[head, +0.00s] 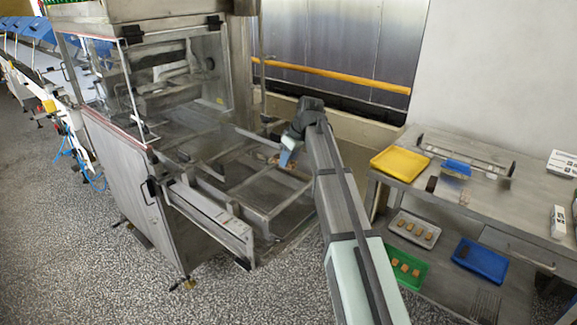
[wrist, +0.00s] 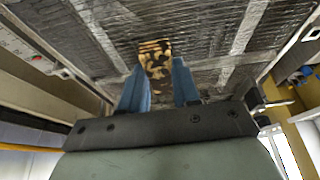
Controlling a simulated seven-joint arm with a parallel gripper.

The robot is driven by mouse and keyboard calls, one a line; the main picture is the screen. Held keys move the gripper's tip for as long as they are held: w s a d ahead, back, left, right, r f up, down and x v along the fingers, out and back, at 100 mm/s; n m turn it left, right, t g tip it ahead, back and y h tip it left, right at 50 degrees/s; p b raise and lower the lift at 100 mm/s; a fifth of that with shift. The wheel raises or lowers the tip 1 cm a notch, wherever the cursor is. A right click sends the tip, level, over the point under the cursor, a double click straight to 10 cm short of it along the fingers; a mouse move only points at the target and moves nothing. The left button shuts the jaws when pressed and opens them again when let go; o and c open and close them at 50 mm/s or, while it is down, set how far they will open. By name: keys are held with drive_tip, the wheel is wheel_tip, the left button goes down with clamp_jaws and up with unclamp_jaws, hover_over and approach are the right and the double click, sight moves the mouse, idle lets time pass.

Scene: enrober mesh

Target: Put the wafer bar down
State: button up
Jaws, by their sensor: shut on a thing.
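My gripper (wrist: 160,85) has two blue fingers and is shut on the wafer bar (wrist: 154,60). The bar is brown with dark patches and sticks out past the fingertips in the wrist view. In the head view, my gripper (head: 285,158) is over the right part of the enrober's mesh bed (head: 262,190), and the bar is a small brown spot beside it. The wrist view shows the grey mesh (wrist: 205,40) with lighter bars beyond the wafer bar. I cannot tell whether the bar touches the mesh.
The enrober's clear guard (head: 165,85) and metal side rail (head: 210,215) border the bed. At right, a steel table holds a yellow tray (head: 400,163). Its lower shelf holds a white tray (head: 414,230) and a green tray (head: 405,268) with several brown bars, and a blue tray (head: 480,261).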

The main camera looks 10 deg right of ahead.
sight(289, 165)
drive_tip(key=shift+f, duration=1.5)
drive_tip(key=o, duration=0.8)
drive_tip(key=shift+f, duration=0.1)
drive_tip(key=v, duration=1.2)
